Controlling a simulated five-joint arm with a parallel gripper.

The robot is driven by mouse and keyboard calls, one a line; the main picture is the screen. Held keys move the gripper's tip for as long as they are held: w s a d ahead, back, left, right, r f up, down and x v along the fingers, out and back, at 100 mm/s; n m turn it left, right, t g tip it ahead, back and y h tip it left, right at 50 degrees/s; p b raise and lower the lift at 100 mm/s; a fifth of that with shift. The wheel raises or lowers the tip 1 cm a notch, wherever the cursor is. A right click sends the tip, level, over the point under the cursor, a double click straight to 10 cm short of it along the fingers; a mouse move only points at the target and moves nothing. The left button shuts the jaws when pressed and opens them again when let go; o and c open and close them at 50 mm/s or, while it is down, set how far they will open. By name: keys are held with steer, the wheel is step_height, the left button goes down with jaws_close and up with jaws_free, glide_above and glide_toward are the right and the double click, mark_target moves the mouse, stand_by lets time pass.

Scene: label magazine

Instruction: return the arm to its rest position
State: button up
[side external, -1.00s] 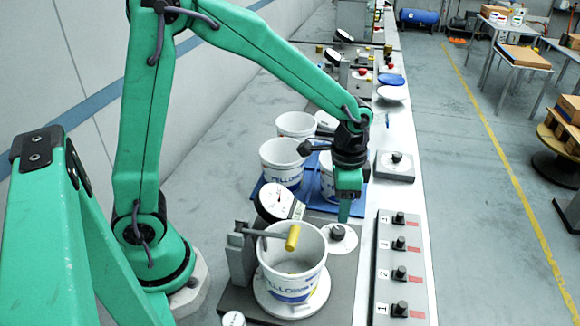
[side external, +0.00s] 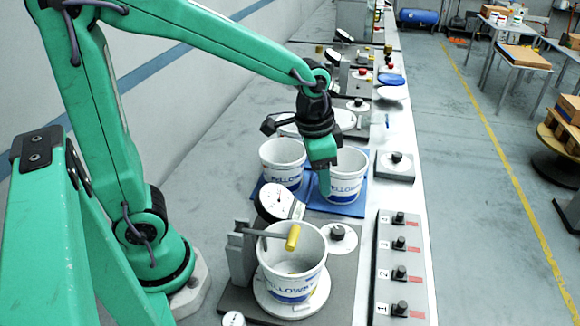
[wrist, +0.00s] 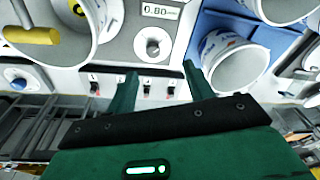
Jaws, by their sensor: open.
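My gripper (side external: 322,190) is open and empty, pointing down in front of the white tubs on the blue mat in the side view. In the wrist view its two green fingers (wrist: 160,72) stand apart with nothing between them. My arm reaches from the left of the side view over the bench. In the picture the fingers overlap the right tub (side external: 345,185); I cannot tell how close they are to it.
A white tub (side external: 292,283) stands on a round plate with a yellow-tipped lever (side external: 292,237) over it, beside a dial gauge (side external: 277,201). Another tub (side external: 282,165) stands on the blue mat (side external: 326,208). A switch panel (side external: 400,255) lies at the right.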

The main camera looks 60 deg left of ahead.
steer(key=s+a+r+n+t, duration=0.3)
steer(key=s+a+r+n, duration=0.1)
steer(key=s, duration=0.7)
steer(key=shift+a+r+n+t, duration=0.35)
steer(key=shift+a+r, duration=0.25)
steer(key=shift+r, duration=0.8)
steer(key=n+g, duration=0.5)
steer(key=n, duration=0.6)
glide_above(339, 230)
step_height(339, 230, down, 14)
steer(key=shift+s+a+r, duration=0.15)
steer(key=shift+r, duration=0.1)
steer(key=shift+f+g, duration=0.25)
steer(key=shift+f, duration=0.05)
steer(key=shift+f, duration=0.15)
steer(key=shift+f, duration=3.75)
